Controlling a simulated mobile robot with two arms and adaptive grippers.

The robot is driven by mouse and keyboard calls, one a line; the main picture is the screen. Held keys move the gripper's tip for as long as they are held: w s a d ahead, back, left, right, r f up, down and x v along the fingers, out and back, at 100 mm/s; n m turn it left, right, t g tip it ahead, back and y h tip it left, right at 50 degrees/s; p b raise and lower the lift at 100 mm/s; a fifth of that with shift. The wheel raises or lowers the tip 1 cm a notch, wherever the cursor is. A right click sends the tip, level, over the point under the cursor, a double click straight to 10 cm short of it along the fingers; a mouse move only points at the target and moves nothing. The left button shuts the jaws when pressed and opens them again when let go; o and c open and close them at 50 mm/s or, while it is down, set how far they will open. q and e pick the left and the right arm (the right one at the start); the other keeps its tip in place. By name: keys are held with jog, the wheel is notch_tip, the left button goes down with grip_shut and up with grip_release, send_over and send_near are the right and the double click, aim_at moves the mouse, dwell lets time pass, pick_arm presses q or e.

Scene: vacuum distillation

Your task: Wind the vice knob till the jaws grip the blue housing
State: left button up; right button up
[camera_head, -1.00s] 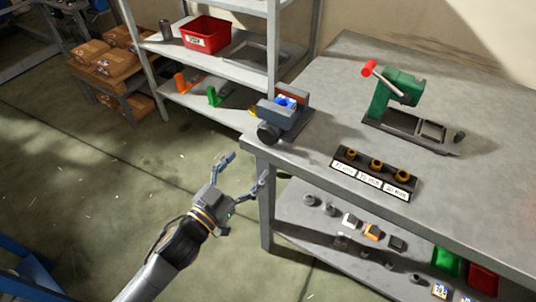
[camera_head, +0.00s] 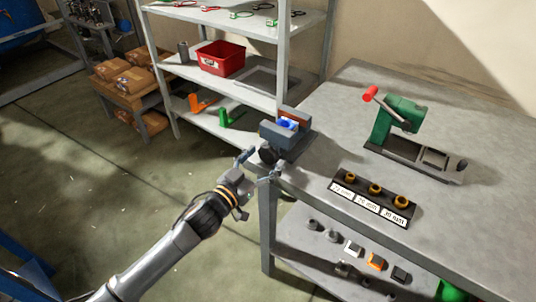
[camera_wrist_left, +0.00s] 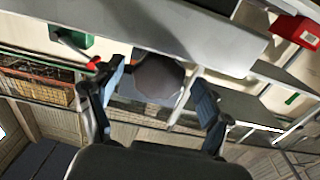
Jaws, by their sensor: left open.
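The vice (camera_head: 291,131) is grey-blue and stands at the near left corner of the workbench. The blue housing (camera_head: 287,123) sits between its jaws; I cannot tell whether the jaws touch it. The dark round knob (camera_head: 268,155) is on the vice's near side. My left gripper (camera_head: 258,167) is open, with its fingertips near the knob. In the left wrist view the knob (camera_wrist_left: 159,76) is between and beyond the two spread fingers of the left gripper (camera_wrist_left: 162,91), with no clear contact. My right gripper is not in view.
A green press (camera_head: 396,116) with a red-tipped handle stands on the workbench (camera_head: 470,215). A block with gold rings (camera_head: 374,190) lies nearer. The shelf rack (camera_head: 160,60) behind holds a red bin (camera_head: 221,58). The bench edge runs beside my left gripper.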

pick_arm(q)
jog(key=shift+x, duration=0.95)
jog(key=shift+c, duration=0.2)
jog(key=c, duration=1.1)
jog(key=shift+m+p, duration=0.6)
jog(key=shift+m, duration=1.6)
jog(key=o, duration=1.1)
jog(key=shift+o, duration=0.2)
jog(key=v, duration=1.2)
